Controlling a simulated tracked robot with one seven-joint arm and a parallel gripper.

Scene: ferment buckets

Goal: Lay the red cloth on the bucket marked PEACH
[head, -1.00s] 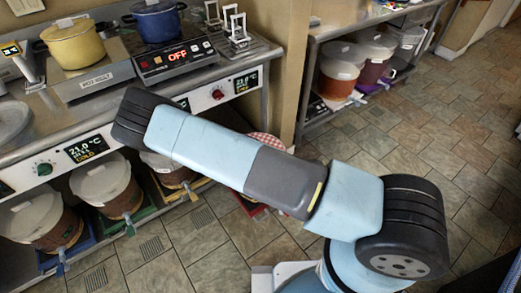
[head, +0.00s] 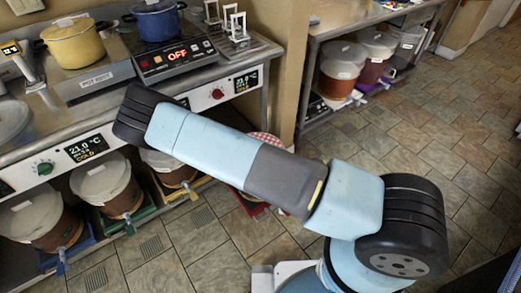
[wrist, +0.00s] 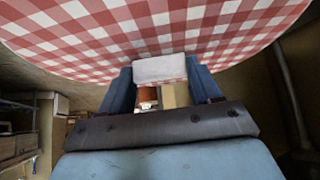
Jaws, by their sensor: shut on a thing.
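The red-and-white checked cloth (wrist: 110,35) spreads wide and rounded across the top of the wrist view. My gripper (wrist: 160,85) has its two blue fingers on either side of a pale piece (wrist: 160,69) at the cloth's edge and is shut on it. In the head view a small part of the cloth (head: 265,140) shows behind my arm; my gripper is hidden there. I cannot tell whether the cloth touches a bucket. Lidded buckets (head: 104,188) stand under the counter, but no PEACH marking is readable.
The metal counter (head: 60,130) holds a yellow pot (head: 75,45), a blue pot (head: 157,22) and hotplates. More buckets stand on blue, green and yellow trays below it. A red tray edge (head: 258,208) shows below my arm. Another bucket (head: 340,70) sits on the right shelf. Tiled floor is open.

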